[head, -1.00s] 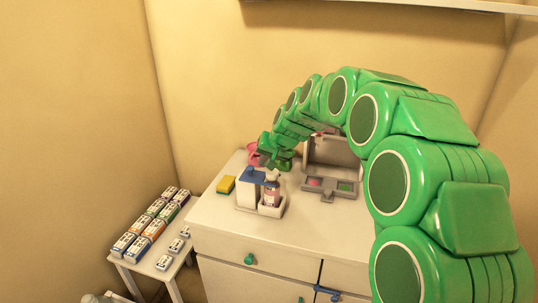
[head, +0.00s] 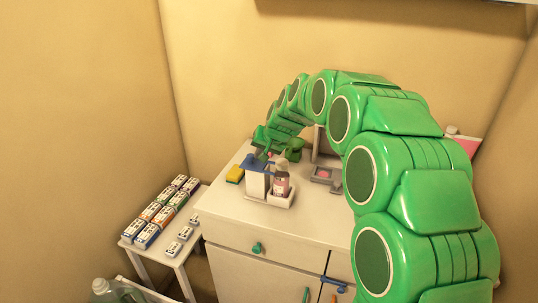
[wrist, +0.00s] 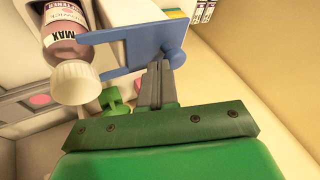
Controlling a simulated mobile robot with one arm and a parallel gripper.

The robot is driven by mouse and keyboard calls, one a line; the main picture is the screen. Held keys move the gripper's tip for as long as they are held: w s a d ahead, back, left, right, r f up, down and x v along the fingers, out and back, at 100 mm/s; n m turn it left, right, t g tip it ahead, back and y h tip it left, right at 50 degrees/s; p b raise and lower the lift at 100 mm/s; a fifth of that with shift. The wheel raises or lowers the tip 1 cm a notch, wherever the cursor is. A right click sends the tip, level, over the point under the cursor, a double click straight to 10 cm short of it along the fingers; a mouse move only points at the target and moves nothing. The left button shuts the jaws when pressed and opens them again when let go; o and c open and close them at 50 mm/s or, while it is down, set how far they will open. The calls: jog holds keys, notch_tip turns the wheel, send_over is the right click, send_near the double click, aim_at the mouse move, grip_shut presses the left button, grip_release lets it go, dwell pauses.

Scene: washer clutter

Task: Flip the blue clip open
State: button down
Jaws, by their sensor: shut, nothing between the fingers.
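The blue clip (head: 256,160) lies across the top of a white carton (head: 257,183) on the white cabinet. In the wrist view the clip (wrist: 130,52) shows two long prongs pointing left and a rounded knob at its right end. My gripper (wrist: 161,68) is shut and empty, its tips close beside the knob end; I cannot tell whether they touch it. In the head view my gripper (head: 264,150) is just above and behind the clip, partly hiding it.
A yellow sponge (head: 235,174) lies to the left. A grey open case (head: 323,174) is behind right. A side table (head: 183,248) holds several small boxes.

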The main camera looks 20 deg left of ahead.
jog(key=shift+a, duration=1)
jog(key=v, duration=1)
jog(key=shift+d, duration=0.15)
